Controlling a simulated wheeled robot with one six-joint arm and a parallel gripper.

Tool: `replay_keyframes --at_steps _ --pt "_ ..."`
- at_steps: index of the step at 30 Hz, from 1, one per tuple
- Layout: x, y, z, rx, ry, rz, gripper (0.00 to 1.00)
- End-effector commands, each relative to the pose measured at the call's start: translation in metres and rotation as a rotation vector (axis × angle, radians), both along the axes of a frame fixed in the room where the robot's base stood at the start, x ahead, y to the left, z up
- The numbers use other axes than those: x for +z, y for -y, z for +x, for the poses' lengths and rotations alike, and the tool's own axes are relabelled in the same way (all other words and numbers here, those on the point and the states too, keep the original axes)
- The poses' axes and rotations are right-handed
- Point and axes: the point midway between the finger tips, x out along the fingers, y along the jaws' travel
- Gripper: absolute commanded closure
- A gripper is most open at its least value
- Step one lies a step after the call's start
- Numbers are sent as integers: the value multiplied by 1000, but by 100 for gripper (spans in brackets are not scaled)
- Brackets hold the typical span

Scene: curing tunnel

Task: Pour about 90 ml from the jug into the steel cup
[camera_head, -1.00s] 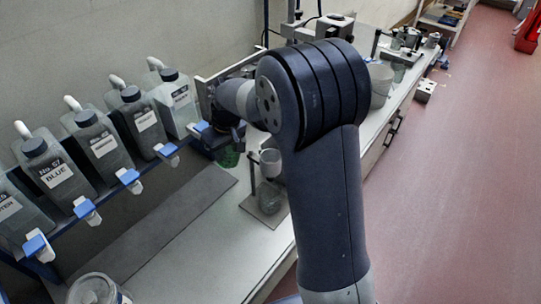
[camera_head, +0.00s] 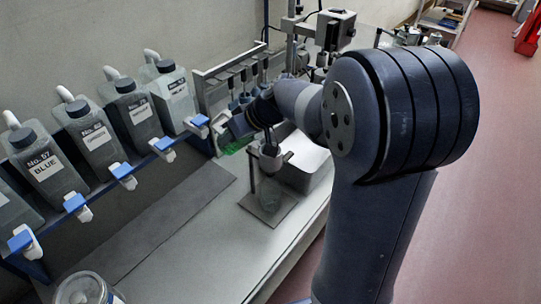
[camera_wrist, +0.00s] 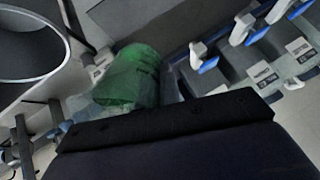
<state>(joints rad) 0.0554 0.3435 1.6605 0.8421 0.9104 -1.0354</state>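The jug (camera_head: 237,145) is clear with green liquid in it. It hangs at my gripper, left of the small steel cup (camera_head: 270,158), which stands raised on a stand. In the wrist view the jug (camera_wrist: 130,77) appears just beyond the dark gripper body, and a wide dark round rim, seemingly the steel cup (camera_wrist: 62,68), is at upper left, apart from the jug. My gripper (camera_head: 245,126) moves with the jug and appears shut on it; its fingertips are mostly hidden. I see no clear stream of liquid.
A row of labelled grey bottles (camera_head: 97,137) with blue-and-white taps lines the left. A pale bin (camera_head: 308,165) stands behind the stand. A round lidded container (camera_head: 85,290) is at the front. The bench middle is clear.

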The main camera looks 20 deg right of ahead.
Motion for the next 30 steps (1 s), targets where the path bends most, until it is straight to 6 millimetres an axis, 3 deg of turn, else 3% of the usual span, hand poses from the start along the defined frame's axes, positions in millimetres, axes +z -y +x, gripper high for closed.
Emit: replay_keyframes --at_steps 30 --pt "5 3 -1 0 79 118 100"
